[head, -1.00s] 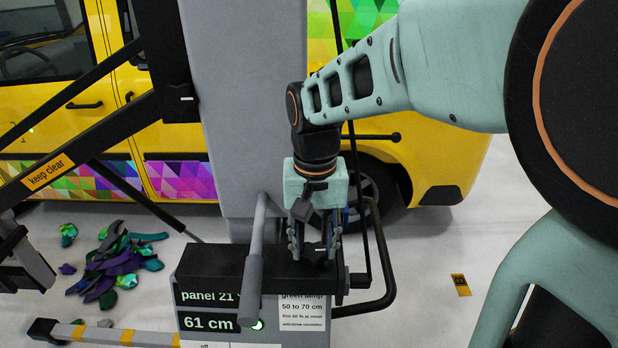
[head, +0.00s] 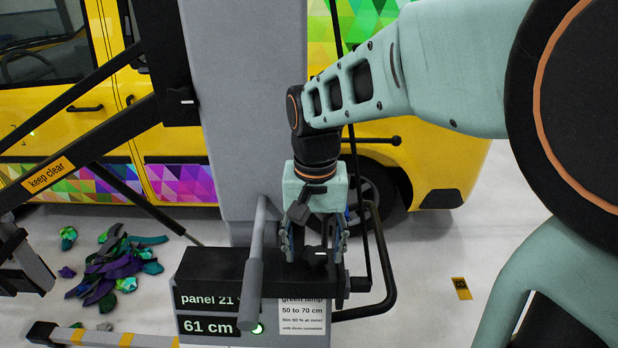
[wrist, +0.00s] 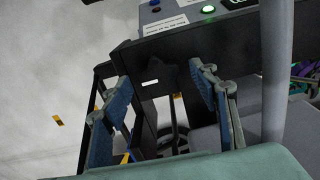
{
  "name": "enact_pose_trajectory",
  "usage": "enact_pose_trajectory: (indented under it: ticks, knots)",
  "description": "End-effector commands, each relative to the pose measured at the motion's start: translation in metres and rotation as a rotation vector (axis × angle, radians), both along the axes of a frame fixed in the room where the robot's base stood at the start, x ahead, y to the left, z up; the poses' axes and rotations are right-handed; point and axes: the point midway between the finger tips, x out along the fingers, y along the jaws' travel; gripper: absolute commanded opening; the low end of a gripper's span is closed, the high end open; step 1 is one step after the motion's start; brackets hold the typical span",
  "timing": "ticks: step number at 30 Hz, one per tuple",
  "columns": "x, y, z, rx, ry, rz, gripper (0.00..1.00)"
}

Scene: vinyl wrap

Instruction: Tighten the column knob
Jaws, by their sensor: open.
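The column knob (head: 317,257) is a dark, lobed knob with a short white mark, at the top right of the black control box. In the wrist view the knob (wrist: 152,76) shows between the fingers, its white mark nearly level. My gripper (head: 315,246) points down over it in the head view, one finger on each side. The gripper (wrist: 158,96) is open in the wrist view, with clear gaps between the blue-grey fingers and the knob. The fingers partly hide the knob's sides in the head view.
The control box (head: 212,266) shows "panel 21", "61 cm" and a lit green lamp (head: 257,329). A grey lever (head: 254,275) stands close left of my gripper, and a black bent handle (head: 390,280) lies to the right. The grey column (head: 245,100) rises behind. Vinyl scraps (head: 118,265) lie on the floor.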

Motion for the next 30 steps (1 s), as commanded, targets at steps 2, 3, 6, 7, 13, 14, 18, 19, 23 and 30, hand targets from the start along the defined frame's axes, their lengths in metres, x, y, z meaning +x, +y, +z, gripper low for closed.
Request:
enact_pose_trajectory:
  ticks: [2,3,6,7,13,14,18,19,23,30]
  knots:
    - [0.000,0.000,0.000,0.000,0.000,0.000,0.55]
    - [0.000,0.000,0.000,0.000,0.000,0.001,0.55]
    - [0.001,0.000,0.006,0.000,-0.001,0.001,0.55]
    - [0.001,0.000,0.010,0.000,-0.002,0.001,0.55]
    - [0.001,0.000,0.043,0.001,-0.004,0.001,0.55]
    - [0.001,0.000,0.048,0.001,-0.005,0.001,0.55]
    - [0.001,0.000,0.066,0.001,-0.003,0.000,0.55]
    - [0.001,0.000,0.069,0.001,-0.002,0.000,0.55]
    - [0.000,0.000,0.075,0.000,-0.001,0.000,0.55]
    - [0.000,0.000,0.075,0.000,0.000,0.000,0.55]
